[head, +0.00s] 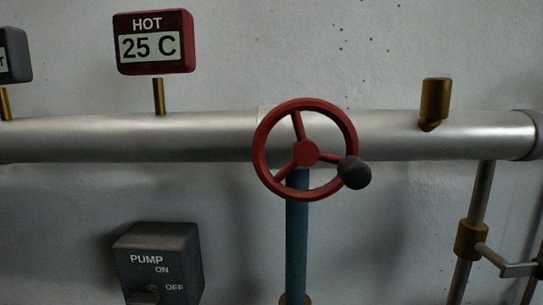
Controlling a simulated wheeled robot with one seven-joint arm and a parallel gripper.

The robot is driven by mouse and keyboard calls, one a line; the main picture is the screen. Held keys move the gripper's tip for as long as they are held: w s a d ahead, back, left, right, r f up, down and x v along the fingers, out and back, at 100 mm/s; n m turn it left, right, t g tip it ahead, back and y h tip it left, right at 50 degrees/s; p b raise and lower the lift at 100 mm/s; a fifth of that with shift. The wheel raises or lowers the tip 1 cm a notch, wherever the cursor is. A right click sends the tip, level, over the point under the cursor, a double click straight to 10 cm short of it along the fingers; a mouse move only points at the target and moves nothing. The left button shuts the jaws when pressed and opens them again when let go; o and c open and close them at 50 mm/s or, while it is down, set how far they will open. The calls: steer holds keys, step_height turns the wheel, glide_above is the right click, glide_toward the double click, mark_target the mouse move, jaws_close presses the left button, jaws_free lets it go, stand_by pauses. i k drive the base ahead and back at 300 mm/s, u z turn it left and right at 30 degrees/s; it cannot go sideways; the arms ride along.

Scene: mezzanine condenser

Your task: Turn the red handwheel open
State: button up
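The red handwheel (344,113) is in the middle of the head view, in front of a horizontal silver pipe (200,139). It has a round rim, three spokes and a red hub. A dark round knob (355,172) sits on its rim at the lower right. A blue vertical pipe (297,245) runs down below the hub. My gripper is not in view, and nothing touches the wheel.
A red HOT display (153,42) reading 25 C stands above the pipe. A dark PUMP switch box (158,262) is at the lower left. A brass fitting (435,100) and thinner pipes (480,200) are at the right. Space around the wheel's front looks clear.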

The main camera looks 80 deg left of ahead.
mark_target(353, 172)
steer(key=u, duration=1.85)
steer(key=k, duration=0.75)
steer(key=z, duration=0.75)
